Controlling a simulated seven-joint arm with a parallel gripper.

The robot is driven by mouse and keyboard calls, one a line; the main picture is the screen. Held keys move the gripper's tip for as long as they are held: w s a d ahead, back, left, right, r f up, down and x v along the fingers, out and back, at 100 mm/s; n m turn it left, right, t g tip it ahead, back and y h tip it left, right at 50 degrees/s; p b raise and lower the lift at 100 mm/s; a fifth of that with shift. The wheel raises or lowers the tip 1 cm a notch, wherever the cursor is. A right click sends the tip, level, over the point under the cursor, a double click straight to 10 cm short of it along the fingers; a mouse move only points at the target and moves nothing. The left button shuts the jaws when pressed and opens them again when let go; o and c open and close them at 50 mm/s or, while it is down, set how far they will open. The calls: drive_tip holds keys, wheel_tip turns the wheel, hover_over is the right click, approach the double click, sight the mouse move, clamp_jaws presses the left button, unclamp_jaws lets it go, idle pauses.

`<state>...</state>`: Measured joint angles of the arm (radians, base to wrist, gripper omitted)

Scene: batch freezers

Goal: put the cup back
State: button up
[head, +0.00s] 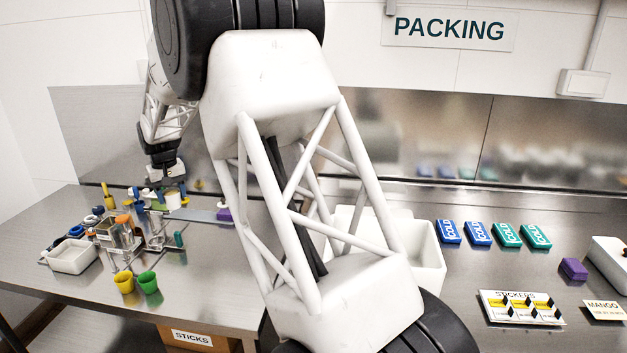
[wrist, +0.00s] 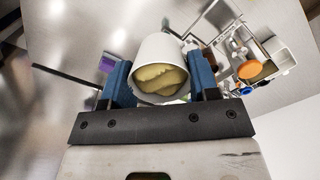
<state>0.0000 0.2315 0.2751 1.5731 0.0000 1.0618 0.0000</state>
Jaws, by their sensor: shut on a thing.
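A white cup (wrist: 158,47) with a lumpy yellow filling (wrist: 160,80) is between the two blue fingers of my gripper (wrist: 160,75) in the wrist view. The fingers are shut on its sides, and its open rim faces the camera. In the head view my gripper (head: 168,182) is at the left, above the cluttered steel table, with the white cup (head: 173,201) below it. The cup is small there, and I cannot tell whether its base touches anything. A yellow cup (head: 125,283) and a green cup (head: 148,283) stand near the table's front.
A crowded rack (head: 122,237) and a white tray (head: 72,257) stand left of and below the gripper. A purple block (head: 224,214) lies to the right. My arm hides the middle. Cold packs (head: 478,234) and a stickers box (head: 521,307) lie on the right-hand counter.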

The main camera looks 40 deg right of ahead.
drive_tip(key=shift+d, duration=0.15)
drive_tip(key=s+d+f+m, duration=0.1)
drive_tip(key=s+d, duration=0.3)
drive_tip(key=d, duration=1)
drive_tip(key=s+d+f+m, duration=0.1)
drive_tip(key=s+d, duration=0.3)
drive_tip(key=d, duration=1)
drive_tip(key=s+d+f+m, duration=0.1)
drive_tip(key=s+d, duration=0.3)
drive_tip(key=d, duration=1)
drive_tip(key=s+d+m, duration=0.2)
drive_tip(key=s+d, duration=0.7)
drive_tip(key=d, duration=0.5)
drive_tip(key=s+d+f+m, duration=0.1)
drive_tip(key=s+d, duration=0.8)
drive_tip(key=s, duration=0.8)
drive_tip(key=s+d+f+m, duration=0.1)
drive_tip(key=s+d+f, duration=0.1)
drive_tip(key=s+d, duration=0.7)
drive_tip(key=s+d+f+m, duration=0.1)
drive_tip(key=s+d, duration=0.8)
drive_tip(key=s, duration=1.7)
drive_tip(key=shift+f+m, duration=0.3)
drive_tip(key=shift+m, duration=0.2)
drive_tip(key=shift+s+d, duration=0.1)
drive_tip(key=shift+f, duration=0.1)
